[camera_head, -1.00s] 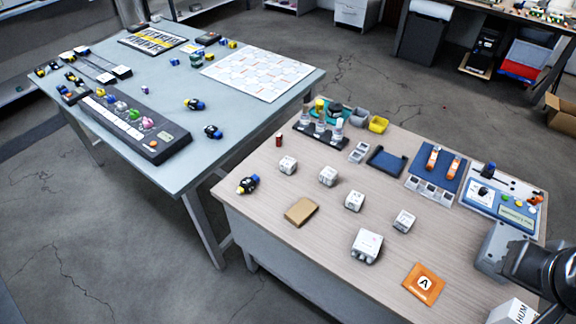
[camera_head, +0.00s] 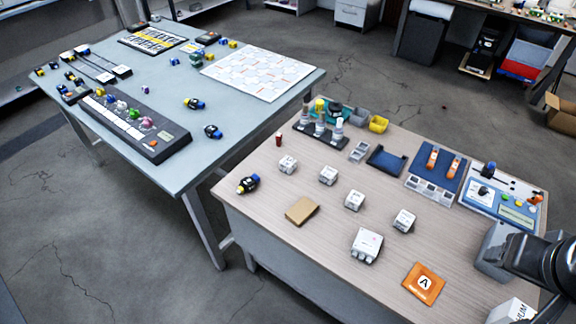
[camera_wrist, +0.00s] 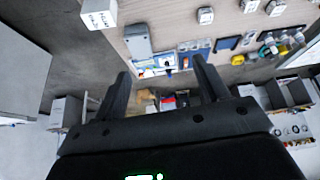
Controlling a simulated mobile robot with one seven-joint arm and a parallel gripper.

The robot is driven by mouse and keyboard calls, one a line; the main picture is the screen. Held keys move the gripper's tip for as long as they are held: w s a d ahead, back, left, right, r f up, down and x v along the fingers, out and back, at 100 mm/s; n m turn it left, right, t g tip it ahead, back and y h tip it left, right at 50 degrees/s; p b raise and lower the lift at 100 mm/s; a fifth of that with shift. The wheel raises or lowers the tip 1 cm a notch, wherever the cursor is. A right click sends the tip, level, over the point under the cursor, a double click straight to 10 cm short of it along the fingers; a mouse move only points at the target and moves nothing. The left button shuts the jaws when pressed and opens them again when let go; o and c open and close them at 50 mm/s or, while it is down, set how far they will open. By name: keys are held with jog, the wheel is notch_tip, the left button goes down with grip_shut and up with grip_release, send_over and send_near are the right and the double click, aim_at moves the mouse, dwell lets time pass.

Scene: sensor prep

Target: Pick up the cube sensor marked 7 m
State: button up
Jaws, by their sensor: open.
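Several white cube sensors stand apart on the wooden bench: two at the back (camera_head: 288,165) (camera_head: 328,176), one in the middle (camera_head: 354,200), one at right (camera_head: 404,220) and a larger one in front (camera_head: 366,245). Their markings are too small to read, so I cannot tell which is marked 7 m. Some white cubes also show at the top of the wrist view (camera_wrist: 205,15). My gripper (camera_wrist: 160,67) is open, with nothing between its fingers, and is away from the cubes. In the head view only my arm shows, at the right edge.
A white box (camera_head: 512,312) and grey box (camera_head: 492,250) stand near my arm. A blue-grey table (camera_head: 245,115) adjoins at left.

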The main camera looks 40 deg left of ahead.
jog(key=w+a+r+n+g, duration=0.2)
jog(key=w+a+r+n, duration=0.1)
jog(key=w+a+n, duration=1.35)
jog(key=n+g, duration=0.4)
jog(key=n, duration=1.5)
send_over(288, 161)
notch_tip(288, 161, down, 27)
jog(key=shift+s+a+f, duration=0.15)
jog(key=shift+s+f, duration=0.1)
jog(key=shift+f, duration=0.2)
jog(key=f, duration=1)
jog(key=shift+w, duration=0.25)
jog(key=c, duration=1)
jog(key=shift+c, duration=0.4)
